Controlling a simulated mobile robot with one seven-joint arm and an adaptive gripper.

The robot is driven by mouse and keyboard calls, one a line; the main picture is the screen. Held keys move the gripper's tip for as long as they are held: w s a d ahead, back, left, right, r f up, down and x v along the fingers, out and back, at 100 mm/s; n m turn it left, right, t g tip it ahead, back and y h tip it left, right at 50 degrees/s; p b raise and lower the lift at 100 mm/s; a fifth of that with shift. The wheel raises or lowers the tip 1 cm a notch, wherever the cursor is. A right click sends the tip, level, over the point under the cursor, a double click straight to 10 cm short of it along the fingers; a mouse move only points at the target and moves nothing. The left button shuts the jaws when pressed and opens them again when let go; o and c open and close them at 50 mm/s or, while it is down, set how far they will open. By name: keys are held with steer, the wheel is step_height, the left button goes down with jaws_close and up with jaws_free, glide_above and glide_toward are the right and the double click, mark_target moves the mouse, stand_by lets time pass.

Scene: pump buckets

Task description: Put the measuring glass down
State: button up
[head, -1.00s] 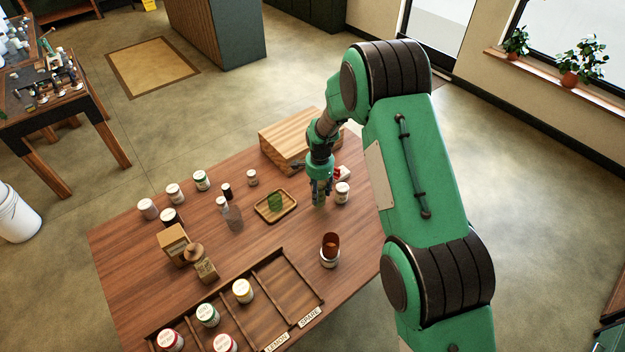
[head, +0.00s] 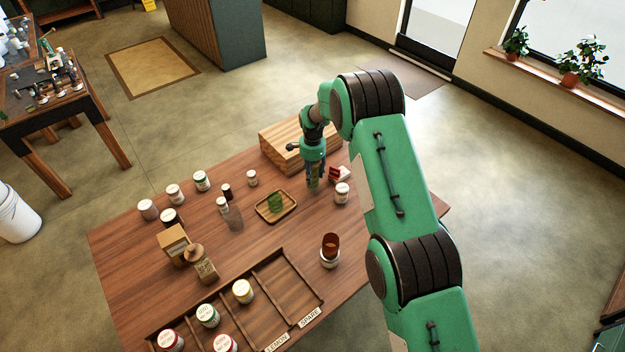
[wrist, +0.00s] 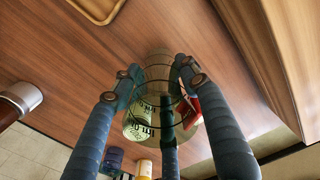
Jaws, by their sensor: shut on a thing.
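My gripper (head: 314,184) is over the far right part of the table, between the small wooden tray and a white jar. In the wrist view its fingers (wrist: 160,82) are shut around the clear measuring glass (wrist: 158,66), which has dark rings or marks. The glass looks upright. I cannot tell whether its base touches the tabletop. In the head view the fingers mostly hide it. A jar and a red object show through or behind the glass in the wrist view.
The small tray (head: 291,208) with a green block (head: 275,202) is left of my gripper. A wooden block (head: 285,143) stands behind it. A white jar (head: 342,193) and a red-and-white object (head: 339,174) are close on the right. Bare tabletop (head: 300,228) lies in front.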

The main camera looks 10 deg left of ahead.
stand_by(0.3)
steer(key=shift+f, duration=1.75)
steer(key=shift+f, duration=0.2)
steer(key=o, duration=1.3)
steer(key=shift+r, duration=0.15)
steer(key=shift+r, duration=6.05)
